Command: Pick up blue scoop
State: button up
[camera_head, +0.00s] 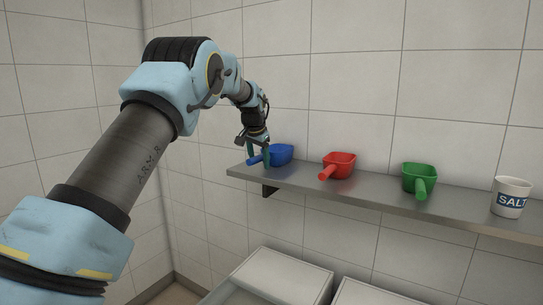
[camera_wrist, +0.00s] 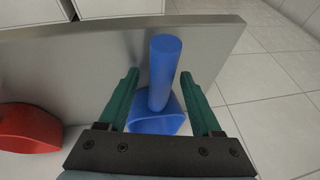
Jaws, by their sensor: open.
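The blue scoop (camera_head: 281,154) lies on the left end of the metal shelf in the head view, its handle pointing left and toward the front. In the wrist view the blue scoop (camera_wrist: 164,75) shows its handle between the two green fingers, with its bowl nearer the gripper's base. My gripper (camera_head: 259,157) is at the scoop's handle, pointing down. In the wrist view my gripper (camera_wrist: 160,85) is open, with one finger on each side of the handle and visible gaps. Whether the fingertips reach down to the handle's level is hard to tell.
The metal shelf (camera_head: 377,196) also holds a red scoop (camera_head: 339,165), a green scoop (camera_head: 419,179) and a white SALT cup (camera_head: 511,197). The red scoop is at the left in the wrist view (camera_wrist: 27,128). A tiled wall stands behind. White bins (camera_head: 285,275) are below.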

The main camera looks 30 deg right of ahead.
jog(key=shift+c, duration=0.3)
grip_shut()
dwell(0.3)
